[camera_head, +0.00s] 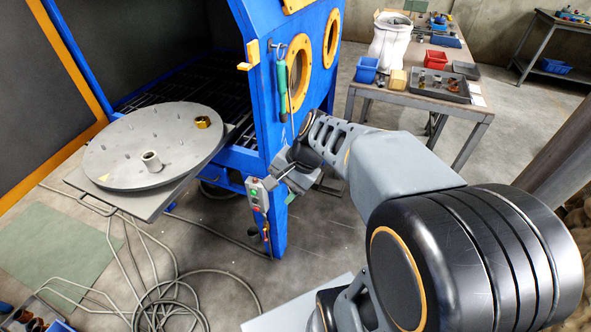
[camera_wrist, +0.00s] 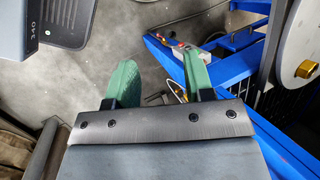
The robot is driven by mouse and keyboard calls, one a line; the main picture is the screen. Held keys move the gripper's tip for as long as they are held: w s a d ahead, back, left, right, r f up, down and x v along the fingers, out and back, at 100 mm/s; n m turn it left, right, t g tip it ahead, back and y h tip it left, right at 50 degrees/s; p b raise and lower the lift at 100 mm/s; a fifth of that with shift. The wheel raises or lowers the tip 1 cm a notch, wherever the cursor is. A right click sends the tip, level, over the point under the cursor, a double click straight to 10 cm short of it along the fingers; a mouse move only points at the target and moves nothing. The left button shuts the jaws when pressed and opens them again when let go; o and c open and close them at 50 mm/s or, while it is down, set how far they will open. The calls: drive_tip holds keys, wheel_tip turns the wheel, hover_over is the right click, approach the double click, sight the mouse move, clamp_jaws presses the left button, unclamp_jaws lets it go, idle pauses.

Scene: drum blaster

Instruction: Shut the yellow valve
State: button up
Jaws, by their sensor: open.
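A small yellow-orange part (camera_head: 265,227), which looks like the valve, sits on the blue cabinet post just below a grey button box (camera_head: 257,194). Its handle position is too small to tell.
The blue blast cabinet (camera_head: 262,110) stands beside my arm, with a green-handled tool (camera_head: 282,78) hanging on it. A round turntable (camera_head: 153,147) with a brass nut (camera_head: 203,122) juts out left. Hoses (camera_head: 165,305) lie on the floor. A cluttered table (camera_head: 420,98) stands behind.

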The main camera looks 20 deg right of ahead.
drive_tip(key=w+d+f+m+t+y+b, duration=0.4)
drive_tip(key=w+d+f+m+y+b, duration=0.25)
drive_tip(key=w+f+m+b, duration=0.35)
drive_tip(key=w+d+f+m+t+b, duration=0.25)
drive_tip(key=d+m+t, duration=0.2)
drive_tip(key=d, duration=0.25)
drive_tip(key=w+d+f+m+t+b, duration=0.2)
drive_tip(key=d+f+m+t+b, duration=0.1)
drive_tip(key=d+m, duration=0.35)
drive_tip(key=b+x, duration=0.1)
drive_tip(key=x, duration=0.3)
drive_tip(key=b+x, duration=0.1)
drive_tip(key=x, duration=0.3)
drive_tip(key=b+x, duration=0.1)
drive_tip(key=x, duration=0.3)
drive_tip(key=shift+w+d+r, duration=0.15)
drive_tip(key=shift+w+r, duration=0.1)
drive_tip(key=shift+w, duration=0.4)
clamp_jaws()
